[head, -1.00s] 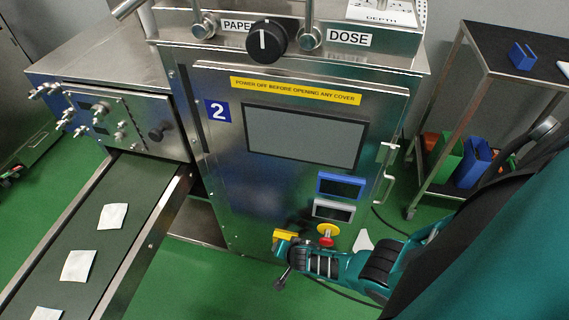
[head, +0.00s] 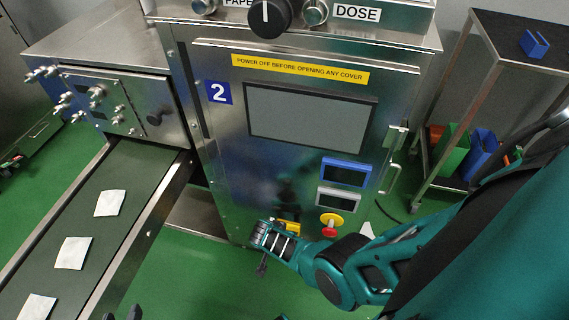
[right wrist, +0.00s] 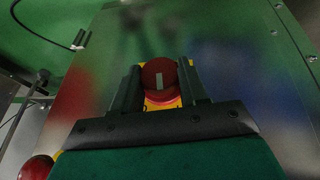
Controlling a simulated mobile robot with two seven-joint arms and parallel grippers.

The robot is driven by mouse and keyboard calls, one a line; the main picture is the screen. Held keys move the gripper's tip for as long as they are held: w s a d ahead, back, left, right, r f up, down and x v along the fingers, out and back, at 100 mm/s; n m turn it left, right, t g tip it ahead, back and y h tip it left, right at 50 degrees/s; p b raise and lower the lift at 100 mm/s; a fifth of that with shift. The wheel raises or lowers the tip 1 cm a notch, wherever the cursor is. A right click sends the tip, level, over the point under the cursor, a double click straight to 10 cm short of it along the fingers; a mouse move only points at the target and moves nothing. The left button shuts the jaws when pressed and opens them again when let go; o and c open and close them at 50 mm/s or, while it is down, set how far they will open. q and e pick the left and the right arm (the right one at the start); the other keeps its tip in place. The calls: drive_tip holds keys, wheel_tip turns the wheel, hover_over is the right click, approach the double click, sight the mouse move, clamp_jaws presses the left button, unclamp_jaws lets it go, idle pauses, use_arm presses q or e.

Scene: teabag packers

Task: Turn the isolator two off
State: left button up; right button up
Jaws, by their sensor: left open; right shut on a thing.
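Isolator two is a red round knob (right wrist: 158,78) with a pale mark, on a yellow plate (right wrist: 172,103) in the right wrist view. In the head view, part of its yellow plate (head: 289,226) shows low on the front of the machine marked 2 (head: 218,92). My right gripper (right wrist: 160,84) is shut on the knob, one dark finger on each side. In the head view, my right gripper (head: 274,238) covers most of the isolator. My left gripper (head: 122,315) is open and empty; only its dark fingertips show at the bottom edge.
A red emergency stop (head: 330,225) on a yellow base sits just right of the isolator. A screen (head: 308,124) and a door handle (head: 390,178) are above. A conveyor (head: 120,235) with white teabags runs at left. A trolley (head: 500,55) stands at right.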

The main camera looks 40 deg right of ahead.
drive_tip(key=shift+w+a+f+g+h+b, duration=0.15)
drive_tip(key=shift+f+g+h+b, duration=0.2)
drive_tip(key=shift+b, duration=0.25)
drive_tip(key=n+g+h+b, duration=0.1)
drive_tip(key=g+h+b, duration=0.2)
drive_tip(key=b, duration=0.4)
drive_tip(key=shift+w+a+f+b, duration=0.1)
drive_tip(key=shift+f+b, duration=0.05)
drive_tip(key=shift+b, duration=0.25)
drive_tip(key=shift+g+b, duration=0.25)
drive_tip(key=shift+b, duration=0.15)
drive_tip(key=shift+r+n+g+h+b, duration=0.2)
drive_tip(key=shift+n+g+h+b, duration=0.15)
drive_tip(key=shift+h+b, duration=0.35)
drive_tip(key=o, duration=1.1)
drive_tip(key=shift+c, duration=0.2)
drive_tip(key=shift+r, duration=0.1)
